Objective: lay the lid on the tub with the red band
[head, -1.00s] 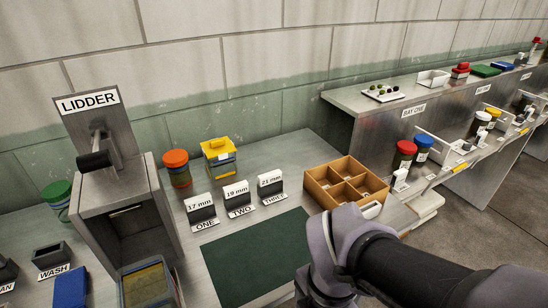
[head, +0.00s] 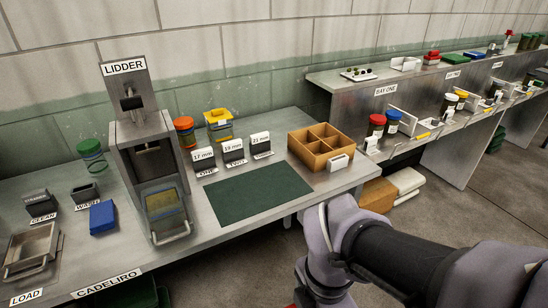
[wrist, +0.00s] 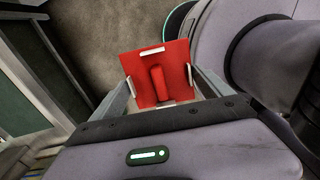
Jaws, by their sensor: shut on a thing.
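In the wrist view my gripper (wrist: 160,82) is shut on a square red lid (wrist: 146,66). The lid has a raised red bar in its middle and white strips at its edges. The floor shows beyond the lid. In the head view the gripper is mostly below the lower picture edge; a small red patch shows there beside my arm. I cannot make out a tub with a red band.
The metal lidder (head: 143,140) stands on the bench. A green mat (head: 250,192), number cards, a wooden divided box (head: 320,146), a blue block (head: 103,218) and a LOAD tray (head: 30,250) are around it. Jars with red and blue tops stand on the right shelf.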

